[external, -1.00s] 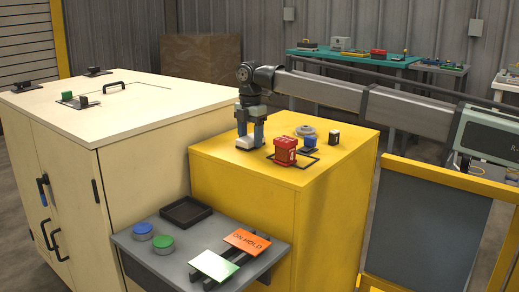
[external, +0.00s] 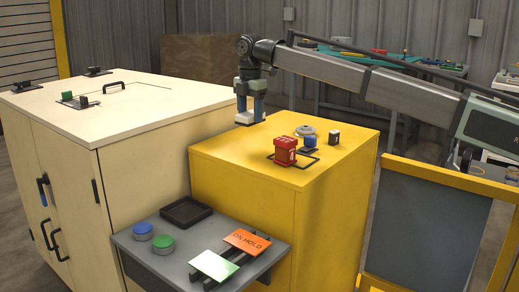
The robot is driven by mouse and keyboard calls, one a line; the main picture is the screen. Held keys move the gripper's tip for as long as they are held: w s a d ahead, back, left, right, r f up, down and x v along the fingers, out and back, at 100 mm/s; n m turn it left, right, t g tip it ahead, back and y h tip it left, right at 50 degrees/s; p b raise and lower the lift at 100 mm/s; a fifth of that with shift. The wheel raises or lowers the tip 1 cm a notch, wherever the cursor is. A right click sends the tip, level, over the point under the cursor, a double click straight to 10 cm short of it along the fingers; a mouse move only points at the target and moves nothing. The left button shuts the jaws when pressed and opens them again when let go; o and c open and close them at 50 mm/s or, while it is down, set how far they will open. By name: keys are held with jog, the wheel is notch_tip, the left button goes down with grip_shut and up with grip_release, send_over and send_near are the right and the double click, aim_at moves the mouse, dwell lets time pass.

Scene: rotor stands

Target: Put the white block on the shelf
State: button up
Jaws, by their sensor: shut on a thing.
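My gripper (external: 248,114) is shut on the white block (external: 244,119), a small pale piece low between the fingertips. The fingers partly hide it. Gripper and block are at the back left corner of the yellow cabinet's top (external: 230,153), and the block appears lifted above it. A grey shelf (external: 140,244) juts out low at the front of the yellow cabinet.
A red block (external: 285,151), a blue-topped piece (external: 309,142), a grey ring (external: 305,131) and a black-and-white piece (external: 333,136) stand on the yellow top. The shelf holds a black tray (external: 186,212), blue (external: 142,231) and green (external: 163,244) buttons, and an orange card (external: 246,241).

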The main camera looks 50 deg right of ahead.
jog(key=r, duration=0.7)
jog(key=shift+a+r, duration=0.15)
jog(key=shift+a, duration=0.1)
send_over(206, 235)
jog(key=shift+s+f, duration=0.1)
jog(key=shift+f, duration=16.4)
jog(key=o, duration=1.1)
jog(key=shift+f, duration=0.1)
notch_tip(206, 235, up, 12)
